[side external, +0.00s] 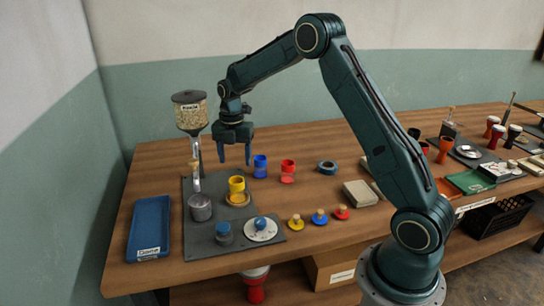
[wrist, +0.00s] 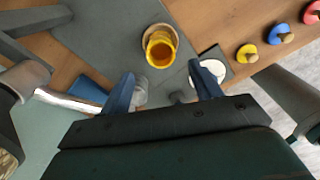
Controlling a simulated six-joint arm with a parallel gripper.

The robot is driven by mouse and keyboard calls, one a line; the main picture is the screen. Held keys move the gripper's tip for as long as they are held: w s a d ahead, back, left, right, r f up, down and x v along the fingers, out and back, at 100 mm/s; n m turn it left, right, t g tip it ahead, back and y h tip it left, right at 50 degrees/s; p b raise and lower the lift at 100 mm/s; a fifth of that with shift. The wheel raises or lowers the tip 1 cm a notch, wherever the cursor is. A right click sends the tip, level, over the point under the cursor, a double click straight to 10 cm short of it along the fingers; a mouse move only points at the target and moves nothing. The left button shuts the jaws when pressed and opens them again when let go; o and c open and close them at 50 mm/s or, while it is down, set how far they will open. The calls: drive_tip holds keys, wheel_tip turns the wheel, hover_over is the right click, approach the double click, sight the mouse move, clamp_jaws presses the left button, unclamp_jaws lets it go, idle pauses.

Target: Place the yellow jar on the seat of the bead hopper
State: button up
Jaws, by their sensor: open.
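The yellow jar (side external: 237,184) stands upright on a round tan disc (side external: 239,200) on the grey mat. In the wrist view the jar (wrist: 160,52) shows its open mouth, beyond and between my fingertips. My gripper (side external: 234,161) is open and empty, pointing down, above and apart from the jar; its two blue fingers also show in the wrist view (wrist: 161,70). The bead hopper (side external: 190,111) stands left of my gripper, with a clear bead-filled bowl and a metal tube going down. A grey metal cup (side external: 200,208) is below the tube. I cannot clearly tell the hopper's seat.
A blue tray (side external: 150,222) lies at the left. A blue jar (side external: 260,166) and red jar (side external: 288,169) stand behind right. Yellow, blue and red knobbed lids (side external: 320,217) lie right.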

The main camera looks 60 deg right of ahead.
drive_tip(key=shift+r, duration=0.1)
idle(0.5)
drive_tip(key=s+a+r+m+t, duration=0.1)
drive_tip(key=s+a+r+m, duration=0.4)
drive_tip(key=r, duration=0.3)
drive_tip(key=s+a+r+m+t, duration=0.2)
drive_tip(key=s+a+r+m, duration=0.25)
drive_tip(key=s+r, duration=0.35)
drive_tip(key=s+a+m+t, duration=0.1)
drive_tip(key=s+a+m, duration=0.1)
drive_tip(key=s+m, duration=0.4)
drive_tip(key=s+a+m+t, duration=0.1)
drive_tip(key=s+a+m, duration=0.2)
drive_tip(key=s, duration=1)
drive_tip(key=m, duration=0.3)
drive_tip(key=shift+s+r+t, duration=0.2)
drive_tip(key=shift+r+t, duration=0.1)
drive_tip(key=shift+r, duration=0.05)
